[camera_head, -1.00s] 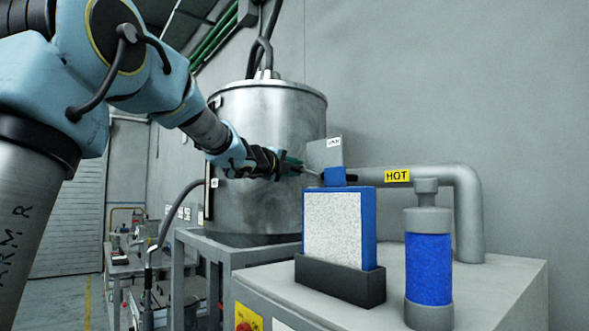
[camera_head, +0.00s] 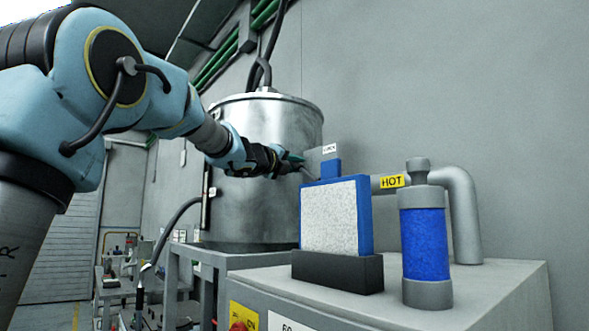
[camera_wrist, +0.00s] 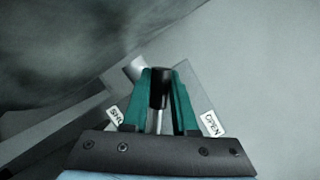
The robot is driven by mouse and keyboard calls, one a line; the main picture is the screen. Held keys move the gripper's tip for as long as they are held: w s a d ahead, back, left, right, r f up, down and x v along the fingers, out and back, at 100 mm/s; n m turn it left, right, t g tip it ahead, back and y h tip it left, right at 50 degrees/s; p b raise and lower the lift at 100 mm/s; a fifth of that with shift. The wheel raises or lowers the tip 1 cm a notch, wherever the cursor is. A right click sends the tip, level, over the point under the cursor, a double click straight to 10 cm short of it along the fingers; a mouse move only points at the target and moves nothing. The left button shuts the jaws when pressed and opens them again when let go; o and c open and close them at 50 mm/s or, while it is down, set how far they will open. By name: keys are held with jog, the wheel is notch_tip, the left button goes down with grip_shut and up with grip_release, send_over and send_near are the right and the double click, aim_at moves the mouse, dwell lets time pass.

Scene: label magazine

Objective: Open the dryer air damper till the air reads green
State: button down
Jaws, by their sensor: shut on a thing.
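My gripper (camera_head: 297,164) is at the grey damper plate (camera_head: 313,158) behind the blue-framed block. In the wrist view my gripper (camera_wrist: 160,78) has green fingers shut on the black grip of the damper handle (camera_wrist: 159,88), whose thin metal stem runs down between them. A pale plate lies behind the handle, with an OPEN label (camera_wrist: 212,124) to the right and a partly covered label (camera_wrist: 116,115) to the left. The handle stands between the two labels. No green air reading shows in these views; the clear cylinder (camera_head: 426,240) holds blue filling.
The blue-framed block (camera_head: 335,215) with a white face stands in a black base (camera_head: 338,271) on the grey cabinet. A pipe (camera_head: 463,215) with a yellow HOT label (camera_head: 392,181) runs behind. A large metal drum (camera_head: 262,190) stands behind my gripper.

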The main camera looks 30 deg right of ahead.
jog(key=c, duration=0.7)
grip_release()
jog(key=b+v, duration=0.3)
jog(key=v, duration=0.7)
jog(key=shift+s+a, duration=0.15)
jog(key=shift+a, duration=0.2)
jog(key=shift+a, duration=0.1)
